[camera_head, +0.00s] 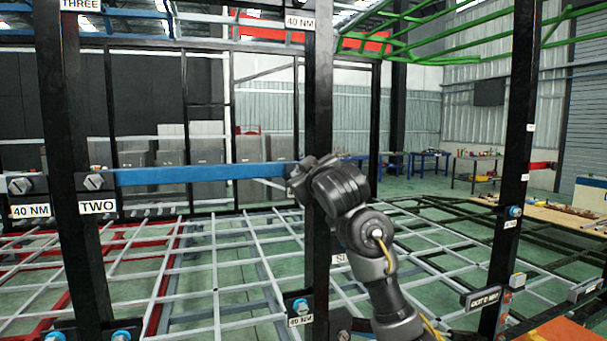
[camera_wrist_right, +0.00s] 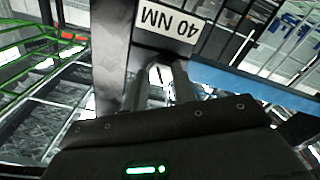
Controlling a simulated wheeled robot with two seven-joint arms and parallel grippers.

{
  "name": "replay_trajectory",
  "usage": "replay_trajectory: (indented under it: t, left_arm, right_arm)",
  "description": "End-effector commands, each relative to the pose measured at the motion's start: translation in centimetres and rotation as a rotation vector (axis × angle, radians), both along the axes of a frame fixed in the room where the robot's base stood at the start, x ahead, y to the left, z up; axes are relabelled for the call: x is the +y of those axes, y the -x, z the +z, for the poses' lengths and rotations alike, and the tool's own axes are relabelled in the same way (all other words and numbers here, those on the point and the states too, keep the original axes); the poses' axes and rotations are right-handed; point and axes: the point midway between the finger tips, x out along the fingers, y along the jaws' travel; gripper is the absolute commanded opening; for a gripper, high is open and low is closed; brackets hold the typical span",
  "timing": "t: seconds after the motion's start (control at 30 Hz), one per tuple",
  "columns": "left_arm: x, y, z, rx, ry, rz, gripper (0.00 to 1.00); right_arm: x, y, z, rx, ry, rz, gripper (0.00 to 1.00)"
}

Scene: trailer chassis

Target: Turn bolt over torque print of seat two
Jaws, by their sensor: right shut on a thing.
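A black post (camera_head: 70,150) at the left carries the label TWO (camera_head: 97,206), two bolt heads and a 40 NM print (camera_head: 30,211). A blue bar (camera_head: 200,174) runs from it to the middle black post (camera_head: 318,90). My right gripper (camera_head: 300,178) is at that post, at the bar's right end, shut on a bolt mostly hidden by the gripper. In the right wrist view, the fingers (camera_wrist_right: 160,82) close around the bolt's place, beside an upside-down 40 NM print (camera_wrist_right: 165,23). My left gripper is not in view.
Blue-headed bolts sit lower on the posts, one by a 60 NM print (camera_head: 300,320). A right black post (camera_head: 515,150) stands beside my right arm. White and red lattice frames (camera_head: 215,270) lie behind. A workbench (camera_head: 560,215) is at the right.

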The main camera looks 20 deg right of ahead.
Motion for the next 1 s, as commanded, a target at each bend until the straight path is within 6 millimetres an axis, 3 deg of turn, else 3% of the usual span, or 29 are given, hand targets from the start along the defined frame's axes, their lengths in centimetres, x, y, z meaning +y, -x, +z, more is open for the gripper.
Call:
replay_trajectory:
  t: [0.13,0.17,0.3,0.67,1.0]
  left_arm:
    - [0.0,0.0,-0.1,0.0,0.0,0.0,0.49]
    - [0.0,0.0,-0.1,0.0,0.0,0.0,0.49]
    - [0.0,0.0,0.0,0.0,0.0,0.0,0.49]
    - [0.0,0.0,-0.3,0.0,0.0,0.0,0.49]
    - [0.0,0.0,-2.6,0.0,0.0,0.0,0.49]
  right_arm:
    - [0.1,-0.1,-0.6,0.011,0.005,-0.001,0.04]
    - [0.1,-0.1,-0.5,0.011,0.006,-0.001,0.31]
    - [0.1,-0.1,-0.4,0.007,0.004,0.0,0.49]
    - [0.1,0.5,-0.2,0.0,0.001,0.002,0.49]
    - [-0.2,6.7,-0.4,-0.001,-0.002,0.003,0.49]
